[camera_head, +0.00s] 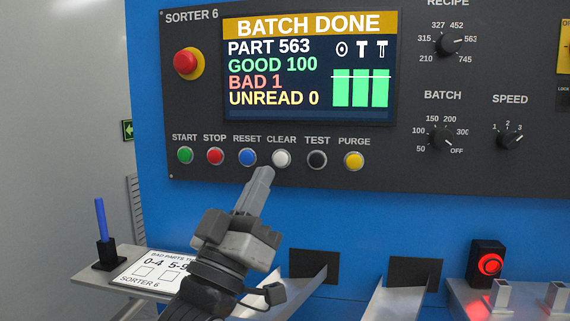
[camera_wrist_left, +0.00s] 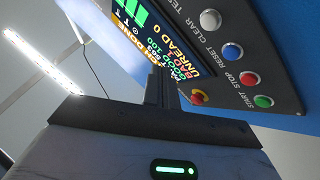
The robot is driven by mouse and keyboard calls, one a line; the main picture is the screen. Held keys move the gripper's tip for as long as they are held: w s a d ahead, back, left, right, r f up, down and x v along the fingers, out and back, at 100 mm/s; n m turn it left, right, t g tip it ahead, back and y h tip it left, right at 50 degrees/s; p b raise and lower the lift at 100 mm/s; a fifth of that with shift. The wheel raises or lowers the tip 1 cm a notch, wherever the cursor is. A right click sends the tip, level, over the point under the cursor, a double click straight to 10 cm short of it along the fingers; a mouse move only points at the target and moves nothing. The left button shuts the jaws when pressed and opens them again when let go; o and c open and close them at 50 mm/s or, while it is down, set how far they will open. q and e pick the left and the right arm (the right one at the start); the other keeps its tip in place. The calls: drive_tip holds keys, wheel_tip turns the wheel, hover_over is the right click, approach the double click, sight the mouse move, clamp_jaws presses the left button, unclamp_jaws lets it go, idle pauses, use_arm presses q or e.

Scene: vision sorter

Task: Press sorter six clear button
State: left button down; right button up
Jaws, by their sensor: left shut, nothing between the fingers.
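The white CLEAR button (camera_head: 281,158) sits in the button row of the dark SORTER 6 panel, between the blue RESET button (camera_head: 247,157) and the black TEST button (camera_head: 317,160). My left gripper (camera_head: 264,173) is shut and empty, its tip just below and left of the CLEAR button. In the head view a small gap shows between them; I cannot tell the depth. In the left wrist view the white button (camera_wrist_left: 210,19) is at the top, and the shut fingers (camera_wrist_left: 162,88) are in the middle. The screen (camera_head: 310,65) reads BATCH DONE, GOOD 100, BAD 1. My right gripper is out of view.
A red emergency stop (camera_head: 186,63) is at the upper left of the panel. Green START (camera_head: 185,155), red STOP (camera_head: 215,156) and yellow PURGE (camera_head: 354,161) buttons share the row. Below are a side shelf with a card (camera_head: 151,267), a blue pen (camera_head: 101,220) and a red-lit sensor (camera_head: 488,263).

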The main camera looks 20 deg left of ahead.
sight(281, 159)
use_arm(q)
drive_tip(key=shift+s, duration=0.1)
drive_tip(key=w+a, duration=0.2)
drive_tip(key=w, duration=0.6)
drive_tip(key=shift+w+b, duration=0.3)
drive_tip(key=shift+w, duration=0.05)
drive_tip(key=shift+a, duration=0.1)
idle(0.4)
idle(0.8)
idle(0.6)
drive_tip(key=shift+w+a, duration=0.1)
drive_tip(key=shift+w, duration=0.3)
